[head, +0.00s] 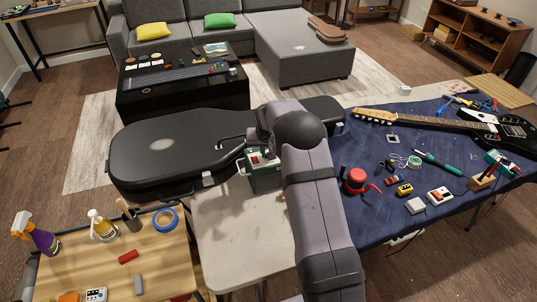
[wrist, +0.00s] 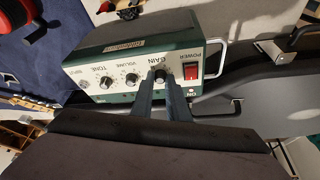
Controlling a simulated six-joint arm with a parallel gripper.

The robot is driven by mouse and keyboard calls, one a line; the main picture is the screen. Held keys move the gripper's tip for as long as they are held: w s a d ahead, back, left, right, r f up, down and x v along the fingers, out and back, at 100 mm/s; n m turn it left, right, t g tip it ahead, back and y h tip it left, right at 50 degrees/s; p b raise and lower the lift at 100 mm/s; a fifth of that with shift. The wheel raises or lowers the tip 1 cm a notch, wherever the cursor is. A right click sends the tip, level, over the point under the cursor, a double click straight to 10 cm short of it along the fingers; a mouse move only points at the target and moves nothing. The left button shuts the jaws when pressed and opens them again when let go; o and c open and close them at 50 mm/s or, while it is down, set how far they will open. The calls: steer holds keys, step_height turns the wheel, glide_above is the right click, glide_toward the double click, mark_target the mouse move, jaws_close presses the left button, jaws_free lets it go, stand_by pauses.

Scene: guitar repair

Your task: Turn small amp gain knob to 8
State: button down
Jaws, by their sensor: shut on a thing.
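The small amp (wrist: 122,48) is a dark green box with a cream front panel, and it looks upside down in the wrist view. Its panel carries the gain knob (wrist: 161,73), volume knob (wrist: 132,79), tone knob (wrist: 105,82) and a red power switch (wrist: 190,70). My gripper (wrist: 161,77) has its two fingers on either side of the gain knob and is shut on it. The fingers hide much of the knob, so its pointer and setting cannot be read. In the head view the amp (head: 262,182) stands on the pale table, partly behind my arm.
A black guitar case (head: 175,150) lies close by the amp on the left. A blue mat (head: 385,215) to the right holds a guitar (head: 440,120), a red solder spool (head: 355,180) and several small tools. The pale tabletop (head: 225,240) in front of the case is clear.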

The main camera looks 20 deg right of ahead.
steer(key=m+b, duration=0.2)
steer(key=shift+w+a+f+m+h+b, duration=0.1)
steer(key=shift+a+f+m+h+b, duration=0.05)
steer(key=shift+f+m+h+b, duration=0.2)
steer(key=shift+r+m+g+h+b, duration=0.3)
steer(key=shift+m+g+h+b, duration=0.2)
steer(key=shift+m+b, duration=0.55)
steer(key=c, duration=1.7)
jaws_free()
steer(key=shift+a+r, duration=0.1)
steer(key=shift+r, duration=0.05)
steer(key=shift+b+v, duration=1.1)
steer(key=shift+v, duration=2.5)
